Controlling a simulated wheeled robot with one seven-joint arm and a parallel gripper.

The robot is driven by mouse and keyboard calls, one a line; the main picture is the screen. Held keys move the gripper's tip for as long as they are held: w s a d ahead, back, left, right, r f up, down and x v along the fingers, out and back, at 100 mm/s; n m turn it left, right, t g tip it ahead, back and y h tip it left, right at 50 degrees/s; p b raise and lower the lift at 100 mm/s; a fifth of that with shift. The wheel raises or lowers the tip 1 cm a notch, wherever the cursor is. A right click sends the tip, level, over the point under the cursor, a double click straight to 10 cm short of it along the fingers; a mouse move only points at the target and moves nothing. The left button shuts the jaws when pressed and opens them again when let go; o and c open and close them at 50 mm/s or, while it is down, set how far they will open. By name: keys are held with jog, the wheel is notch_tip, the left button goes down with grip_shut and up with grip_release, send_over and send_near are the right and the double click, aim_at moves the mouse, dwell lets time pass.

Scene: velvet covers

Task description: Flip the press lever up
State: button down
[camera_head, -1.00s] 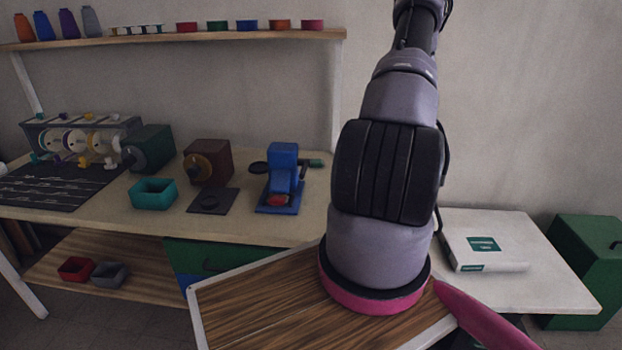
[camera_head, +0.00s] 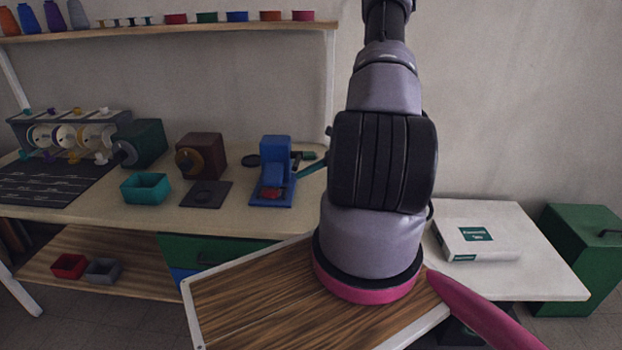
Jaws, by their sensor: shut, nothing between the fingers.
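The blue press (camera_head: 275,150) stands upright on the workbench, left of my arm. Its lever, with a dark green handle (camera_head: 308,155), sticks out at the press's right side. A red piece (camera_head: 271,192) sits low at the press's front. A thin teal tip of my gripper (camera_head: 303,174) shows from behind my arm, pointing left toward the press beside and just below the lever handle. It looks shut and empty. Whether it touches the lever cannot be told. The rest of my gripper is hidden behind my arm.
A dark pad (camera_head: 207,195), a teal bin (camera_head: 146,188) and a brown box with a round front (camera_head: 203,154) stand left of the press. A white table (camera_head: 545,270) with a white box (camera_head: 476,230) is at the right. A shelf (camera_head: 160,32) runs above.

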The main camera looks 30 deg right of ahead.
aim_at(297, 164)
jog(key=shift+r, duration=0.4)
jog(key=shift+r, duration=0.15)
jog(key=shift+r, duration=0.25)
jog(key=shift+w+r+m+g+y, duration=0.1)
jog(key=shift+r+m+g+y, duration=0.2)
jog(key=shift+m, duration=0.1)
jog(key=shift+w+d+r+m+g+y, duration=0.1)
jog(key=shift+w+r+m+g+y, duration=0.15)
jog(key=shift+r, duration=0.2)
jog(key=shift+d+r+m+g+y, duration=0.1)
jog(key=shift+r+m+g+y, duration=0.05)
jog(key=shift+r+m, duration=0.25)
jog(key=w+d+r+m+g+y, duration=0.2)
jog(key=w+d+r+m+y, duration=0.1)
jog(key=w+r+m, duration=0.1)
jog(key=shift+w+r+m+g+y, duration=0.4)
jog(key=shift+r+m, duration=0.15)
jog(key=shift+r, duration=0.65)
jog(key=shift+w+d, duration=0.1)
jog(key=shift+d, duration=0.05)
